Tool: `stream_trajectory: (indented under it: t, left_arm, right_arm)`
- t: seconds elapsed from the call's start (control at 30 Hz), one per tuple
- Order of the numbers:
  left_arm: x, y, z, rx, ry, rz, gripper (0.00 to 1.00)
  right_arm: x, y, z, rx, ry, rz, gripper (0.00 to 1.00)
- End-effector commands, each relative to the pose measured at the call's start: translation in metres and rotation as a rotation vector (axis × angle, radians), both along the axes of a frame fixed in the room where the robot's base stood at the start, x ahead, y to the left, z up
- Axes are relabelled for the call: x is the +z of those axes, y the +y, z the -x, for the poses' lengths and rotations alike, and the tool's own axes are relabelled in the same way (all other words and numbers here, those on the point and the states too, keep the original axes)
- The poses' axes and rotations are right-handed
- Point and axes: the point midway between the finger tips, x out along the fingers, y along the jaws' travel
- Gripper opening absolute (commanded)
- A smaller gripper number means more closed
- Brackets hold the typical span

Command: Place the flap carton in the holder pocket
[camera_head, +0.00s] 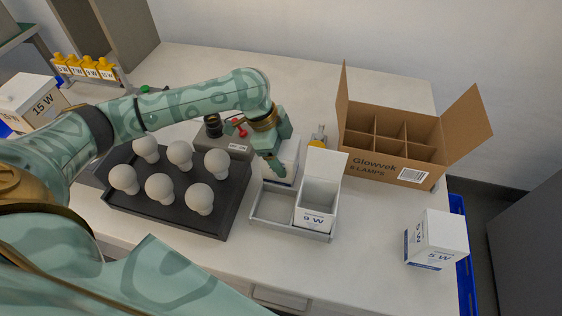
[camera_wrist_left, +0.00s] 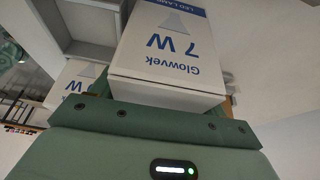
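A white carton marked 7 W (camera_wrist_left: 168,50) fills the middle of the left wrist view, close against my left gripper. In the head view this carton (camera_head: 291,152) is just behind the grey holder (camera_head: 262,222), partly hidden by my left gripper (camera_head: 272,168), which appears shut on it. The holder's left pocket is empty. Its right pocket holds an open white carton marked 9 W (camera_head: 316,215) with its flap standing up. My right gripper is not in view.
A dark tray (camera_head: 227,205) of several white bulbs lies left of the holder, with a grey tester (camera_head: 238,150) behind. An open Glowvek box (camera_head: 385,166) with dividers stands back right. A 5 W carton (camera_head: 440,238) is at the right edge. Table between holder and that carton is clear.

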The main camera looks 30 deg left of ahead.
Motion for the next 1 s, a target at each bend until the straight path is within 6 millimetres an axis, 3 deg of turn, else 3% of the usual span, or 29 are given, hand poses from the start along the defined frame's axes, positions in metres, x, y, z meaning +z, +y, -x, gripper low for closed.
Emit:
stream_trajectory:
  t: [0.03, 0.07, 0.17, 0.43, 0.87, 1.0]
  left_arm:
    - [0.000, 0.000, 0.000, 0.000, 0.000, 0.000, 0.59]
    - [0.000, 0.000, 0.000, 0.000, 0.000, 0.000, 0.51]
    - [0.000, 0.000, 0.000, 0.000, 0.000, 0.000, 0.47]
    - [0.010, 0.000, 0.000, 0.000, -0.002, 0.000, 0.47]
    - [0.100, -0.002, 0.001, -0.001, -0.005, 0.001, 0.47]
    - [0.133, -0.014, 0.008, -0.001, -0.005, 0.000, 0.47]
  right_arm:
    - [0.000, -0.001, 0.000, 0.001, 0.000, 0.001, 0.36]
    - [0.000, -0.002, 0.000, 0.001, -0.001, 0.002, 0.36]
    - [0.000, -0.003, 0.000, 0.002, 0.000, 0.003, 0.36]
    - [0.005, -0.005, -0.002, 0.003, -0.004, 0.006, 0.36]
    - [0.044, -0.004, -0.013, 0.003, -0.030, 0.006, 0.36]
    - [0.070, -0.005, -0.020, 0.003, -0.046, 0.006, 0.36]
